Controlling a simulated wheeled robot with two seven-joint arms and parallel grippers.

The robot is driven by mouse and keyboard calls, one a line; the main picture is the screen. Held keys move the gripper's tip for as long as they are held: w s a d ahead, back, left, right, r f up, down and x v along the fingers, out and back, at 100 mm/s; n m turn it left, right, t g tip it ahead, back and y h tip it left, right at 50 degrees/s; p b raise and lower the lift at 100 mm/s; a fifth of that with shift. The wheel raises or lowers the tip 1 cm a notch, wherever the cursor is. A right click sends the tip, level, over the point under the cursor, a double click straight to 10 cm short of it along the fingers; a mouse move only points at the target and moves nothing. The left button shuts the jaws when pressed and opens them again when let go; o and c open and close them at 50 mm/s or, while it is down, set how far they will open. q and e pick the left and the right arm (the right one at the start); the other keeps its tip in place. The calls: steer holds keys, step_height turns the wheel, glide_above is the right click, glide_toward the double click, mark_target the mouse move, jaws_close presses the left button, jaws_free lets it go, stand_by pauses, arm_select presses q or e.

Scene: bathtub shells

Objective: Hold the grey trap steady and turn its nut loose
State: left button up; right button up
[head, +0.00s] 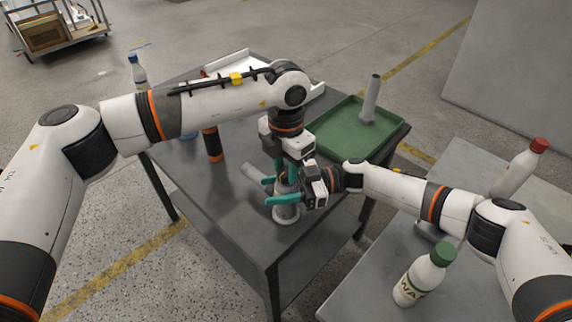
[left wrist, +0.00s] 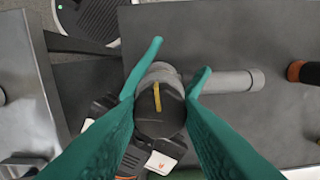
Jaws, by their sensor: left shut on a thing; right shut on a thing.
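The grey trap (head: 286,186) stands upright on a pale round base (head: 285,214) on the dark table, its side pipe (head: 254,172) pointing left. In the left wrist view a dark round cap with a yellow stripe, apparently the nut (left wrist: 160,118), tops it, and the side pipe (left wrist: 232,82) runs right. My left gripper (head: 279,179) comes down from above, its teal fingers on either side of the cap, shut on it. My right gripper (head: 276,192) reaches in from the right, shut on the trap's body lower down. The fingers hide much of the trap.
A green tray (head: 331,145) with an upright grey tube (head: 371,98) is at the back right of the table. A green-capped bottle (head: 424,276) and a red-capped bottle (head: 520,168) are at the right. The table's front left is clear.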

mark_target(286, 170)
arm_select(q)
steer(key=m, duration=0.7)
arm_select(e)
steer(key=shift+d+f, duration=0.1)
arm_select(q)
steer(key=m, duration=0.4)
steer(key=shift+m, duration=1.9)
steer(key=shift+w, duration=0.1)
steer(key=o, duration=0.7)
step_height(286, 170, up, 12)
steer(key=shift+r, duration=0.1)
